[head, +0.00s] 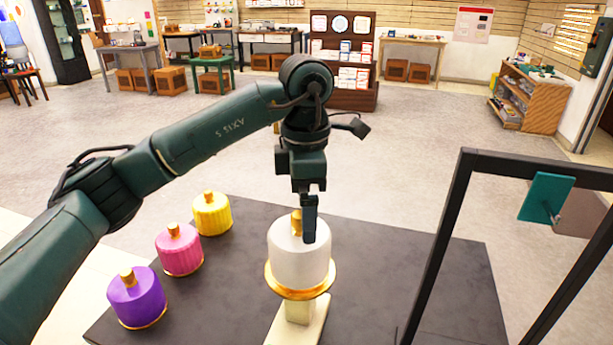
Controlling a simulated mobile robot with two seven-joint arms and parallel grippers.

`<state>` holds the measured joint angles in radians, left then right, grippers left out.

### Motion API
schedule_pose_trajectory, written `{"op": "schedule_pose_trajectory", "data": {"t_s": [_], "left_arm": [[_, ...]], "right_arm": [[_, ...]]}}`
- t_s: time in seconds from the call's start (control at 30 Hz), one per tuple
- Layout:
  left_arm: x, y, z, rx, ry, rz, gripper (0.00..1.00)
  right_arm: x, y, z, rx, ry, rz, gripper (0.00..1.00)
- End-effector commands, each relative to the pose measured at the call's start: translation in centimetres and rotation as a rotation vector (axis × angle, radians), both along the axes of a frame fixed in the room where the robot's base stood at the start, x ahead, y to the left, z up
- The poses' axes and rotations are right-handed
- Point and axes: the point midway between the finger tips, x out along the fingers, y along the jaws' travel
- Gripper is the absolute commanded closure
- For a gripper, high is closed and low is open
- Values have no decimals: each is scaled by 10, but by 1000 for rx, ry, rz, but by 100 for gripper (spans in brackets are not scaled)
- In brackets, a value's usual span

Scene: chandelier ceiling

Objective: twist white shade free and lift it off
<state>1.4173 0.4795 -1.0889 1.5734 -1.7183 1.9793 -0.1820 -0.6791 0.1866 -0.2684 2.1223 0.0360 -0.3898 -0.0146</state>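The white shade (299,262) sits upright on a gold disc (300,291) above a cream stand (299,312) on the dark tabletop. A gold knob (296,222) tops the shade. My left gripper (310,220) points straight down at the top of the shade. Its visible finger is beside the knob, on the right, and covers part of it. The other finger is hidden, so I cannot tell whether the gripper is shut on the knob. My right gripper is out of view.
Yellow (212,215), pink (179,251) and purple (137,299) shades with gold knobs stand in a row at the left of the dark table (240,262). A black frame (446,235) with a teal plate (546,197) rises at the right. Open floor lies beyond.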

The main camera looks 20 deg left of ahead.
Motion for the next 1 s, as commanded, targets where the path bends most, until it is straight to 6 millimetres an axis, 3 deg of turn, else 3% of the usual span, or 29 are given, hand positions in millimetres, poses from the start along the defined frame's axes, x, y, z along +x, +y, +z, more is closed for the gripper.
{"op": "schedule_pose_trajectory", "data": {"t_s": [0.2,0.4,0.83,1.0], "left_arm": [[0,0,-42,0,3,-1,0],[0,0,-67,-1,2,1,0],[0,0,-76,-2,-1,0,0],[0,0,-76,-1,0,0,14]], "right_arm": [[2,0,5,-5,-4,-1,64],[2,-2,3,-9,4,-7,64],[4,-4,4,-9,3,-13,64],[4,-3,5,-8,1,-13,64]]}}
